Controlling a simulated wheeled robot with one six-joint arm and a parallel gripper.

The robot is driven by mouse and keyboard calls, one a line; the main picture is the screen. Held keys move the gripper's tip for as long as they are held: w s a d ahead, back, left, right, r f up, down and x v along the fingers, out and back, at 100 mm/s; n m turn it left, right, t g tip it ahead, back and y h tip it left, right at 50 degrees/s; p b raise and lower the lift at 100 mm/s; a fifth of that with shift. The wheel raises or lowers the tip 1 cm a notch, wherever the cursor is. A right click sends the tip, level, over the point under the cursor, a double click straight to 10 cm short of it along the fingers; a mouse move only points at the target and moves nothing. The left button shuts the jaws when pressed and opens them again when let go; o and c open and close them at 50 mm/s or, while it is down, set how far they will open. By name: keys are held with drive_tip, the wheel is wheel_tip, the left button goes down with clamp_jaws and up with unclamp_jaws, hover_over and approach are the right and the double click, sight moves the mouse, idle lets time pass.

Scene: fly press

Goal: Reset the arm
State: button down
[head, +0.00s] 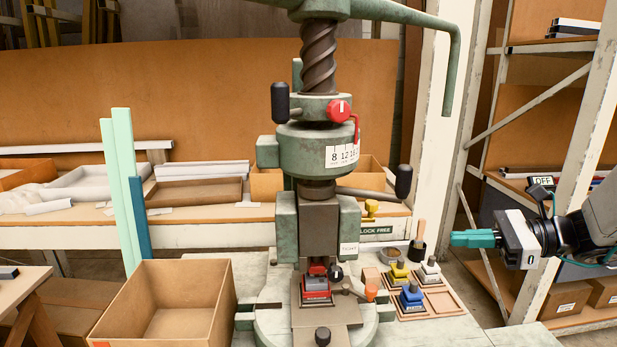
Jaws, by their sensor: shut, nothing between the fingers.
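My gripper (474,239) is at the right of the head view, held in the air with its teal fingers pointing left. The fingers are together and hold nothing. It is well apart from the green fly press (319,150), which stands in the middle. A red block tool (317,287) sits on the press bed under the ram. A gap between its top and the ram is hard to judge. My gripper is right of the press and its tool tray, touching neither.
A wooden tray (444,302) right of the press holds yellow (399,272), blue (411,297) and grey-white (430,269) tools. An open cardboard box (167,309) stands at left. A black-knobbed lever (403,181) juts right from the press. A shelf upright (560,200) stands behind my gripper.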

drive_tip(key=s+a+n+g+h, duration=0.2)
drive_tip(key=s+n+h, duration=0.5)
drive_tip(key=s+n, duration=0.3)
drive_tip(key=s+a+n+g+h, duration=0.2)
drive_tip(key=s+n+h, duration=0.5)
drive_tip(key=s+n, duration=0.4)
drive_tip(key=shift+s+a+f+g+h, duration=0.2)
drive_tip(key=shift+a+g+h, duration=0.1)
drive_tip(key=shift+a, duration=0.45)
